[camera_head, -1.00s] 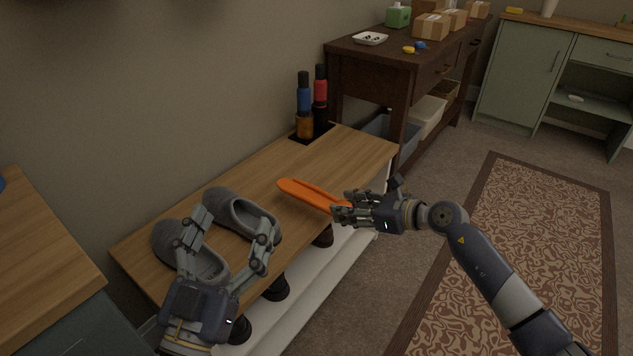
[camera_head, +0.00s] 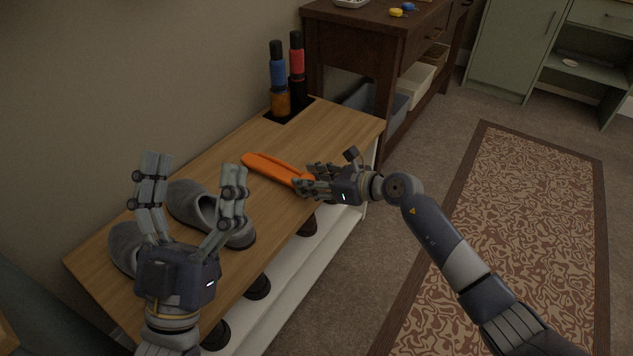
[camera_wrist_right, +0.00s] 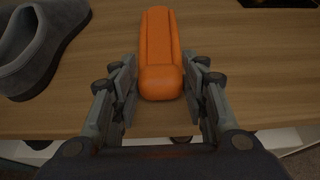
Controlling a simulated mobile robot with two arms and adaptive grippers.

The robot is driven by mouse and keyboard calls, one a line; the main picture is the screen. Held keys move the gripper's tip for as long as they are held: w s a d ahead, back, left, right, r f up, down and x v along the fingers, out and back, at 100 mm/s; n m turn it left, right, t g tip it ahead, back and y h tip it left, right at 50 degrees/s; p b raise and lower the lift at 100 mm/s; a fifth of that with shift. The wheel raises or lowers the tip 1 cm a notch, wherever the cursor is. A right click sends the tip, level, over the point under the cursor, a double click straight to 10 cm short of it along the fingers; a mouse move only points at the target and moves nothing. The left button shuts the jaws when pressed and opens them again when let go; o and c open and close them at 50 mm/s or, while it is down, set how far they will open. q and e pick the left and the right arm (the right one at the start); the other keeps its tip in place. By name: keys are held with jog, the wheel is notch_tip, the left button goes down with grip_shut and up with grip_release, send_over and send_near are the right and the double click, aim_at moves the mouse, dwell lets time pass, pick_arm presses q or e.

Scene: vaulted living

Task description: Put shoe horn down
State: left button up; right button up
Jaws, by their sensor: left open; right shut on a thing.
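The orange shoe horn (camera_head: 268,167) is over the middle of the wooden bench top (camera_head: 334,127). My right gripper (camera_head: 306,184) is shut on its near end at the bench's front edge. In the right wrist view the shoe horn (camera_wrist_right: 160,50) points away from me between the fingers (camera_wrist_right: 160,98). It looks level and close to the wood; I cannot tell whether it touches. My left gripper (camera_head: 190,185) is open and empty, above the grey slippers at the left end of the bench, partly hiding them.
The grey slippers (camera_head: 192,202) sit left of the shoe horn. Blue (camera_head: 278,75) and red-topped (camera_head: 297,62) bottles stand on a dark mat at the bench's far end. Bare wood lies between bottles and shoe horn. A dark console table (camera_head: 345,55) stands behind.

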jog(key=shift+f, duration=0.3)
pick_arm(q)
jog(key=shift+s+d+r+t, duration=0.1)
jog(key=shift+s+r+t, duration=0.4)
jog(key=shift+s+r, duration=0.15)
